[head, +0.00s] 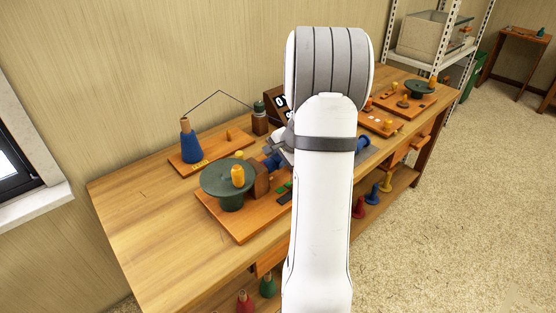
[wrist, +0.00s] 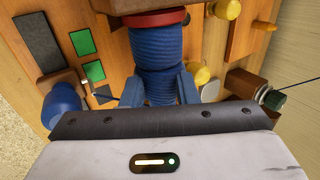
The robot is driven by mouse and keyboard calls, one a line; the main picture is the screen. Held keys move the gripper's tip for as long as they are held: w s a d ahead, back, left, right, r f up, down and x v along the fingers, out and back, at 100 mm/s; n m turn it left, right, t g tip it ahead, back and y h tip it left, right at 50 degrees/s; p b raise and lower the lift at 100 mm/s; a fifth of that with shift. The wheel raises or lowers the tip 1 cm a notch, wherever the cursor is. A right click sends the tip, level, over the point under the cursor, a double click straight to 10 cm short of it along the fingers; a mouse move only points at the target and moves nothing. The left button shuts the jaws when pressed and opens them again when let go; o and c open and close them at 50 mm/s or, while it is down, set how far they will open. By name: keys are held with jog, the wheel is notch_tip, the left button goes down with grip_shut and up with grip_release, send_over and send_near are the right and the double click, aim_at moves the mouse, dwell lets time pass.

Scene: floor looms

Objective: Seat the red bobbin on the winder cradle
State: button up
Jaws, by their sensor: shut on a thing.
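The red bobbin (wrist: 158,62), with a red end flange and a blue wound body, lies between the two blue-grey fingers of my gripper (wrist: 160,88) in the wrist view. My gripper is shut on its body. The red flange is close below a brown block (wrist: 135,5), perhaps part of the winder cradle; I cannot tell whether they touch. In the head view the bobbin (head: 271,163) shows as a small blue patch beside the brown block (head: 261,182). My gripper (head: 282,153) is partly hidden there by my arm, as is much of the winder.
A dark green disc (head: 222,176) with a yellow peg stands left of the brown block. A blue cone (head: 190,146) stands behind. Another blue piece (wrist: 65,108) is left of my gripper in the wrist view. The bench's left end (head: 130,215) is clear.

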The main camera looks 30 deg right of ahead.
jog(key=shift+f, duration=0.3)
jog(key=o, duration=1.1)
jog(key=shift+c, duration=0.2)
jog(key=shift+r, duration=0.1)
jog(key=v, duration=0.7)
jog(key=shift+s+r, duration=0.2)
jog(key=shift+r, duration=0.15)
jog(key=shift+f, duration=0.1)
dwell(0.4)
